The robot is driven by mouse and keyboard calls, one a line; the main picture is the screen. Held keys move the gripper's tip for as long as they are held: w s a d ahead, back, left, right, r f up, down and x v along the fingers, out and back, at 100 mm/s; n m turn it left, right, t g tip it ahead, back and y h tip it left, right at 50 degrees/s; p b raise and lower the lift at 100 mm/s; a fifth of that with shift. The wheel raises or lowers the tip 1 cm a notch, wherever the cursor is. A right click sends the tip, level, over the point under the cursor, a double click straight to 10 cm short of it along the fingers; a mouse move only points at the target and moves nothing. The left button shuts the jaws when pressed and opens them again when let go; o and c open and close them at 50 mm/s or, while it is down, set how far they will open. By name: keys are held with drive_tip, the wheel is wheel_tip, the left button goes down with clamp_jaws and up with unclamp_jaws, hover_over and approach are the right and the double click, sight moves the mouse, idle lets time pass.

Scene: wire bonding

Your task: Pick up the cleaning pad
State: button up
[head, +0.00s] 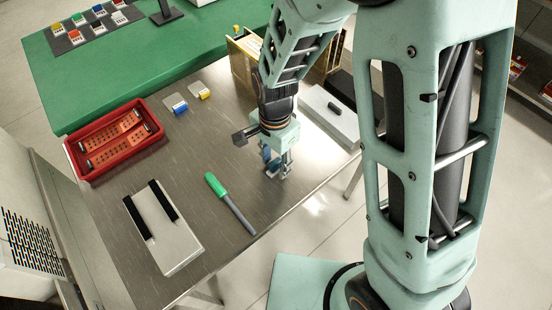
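My gripper (277,171) points down over the metal table, right of the green-capped pen. A small blue thing (267,155) shows at its fingers. I cannot tell whether this is the cleaning pad, nor whether the fingers hold it or only stand beside it. The fingers are small and partly overlap in this view, so their opening is unclear. No other thing can be clearly recognised as the cleaning pad.
The metal table (110,210) holds a red tray (95,175) with orange strips, a green-capped pen (230,204), a pale plate (178,245) with black bars, and small blue-edged and yellow-edged pieces. A pale block (322,122) lies right of my gripper. The table centre is clear.

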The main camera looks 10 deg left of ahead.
drive_tip(key=shift+c, duration=0.4)
clamp_jaws()
drive_tip(key=shift+r+p, duration=0.7)
drive_tip(key=shift+r, duration=0.15)
drive_tip(key=s+r+p, duration=1)
drive_tip(key=s+r, duration=0.1)
drive_tip(key=s, duration=0.3)
drive_tip(key=shift+a+r, duration=0.15)
drive_tip(key=shift+a, duration=0.15)
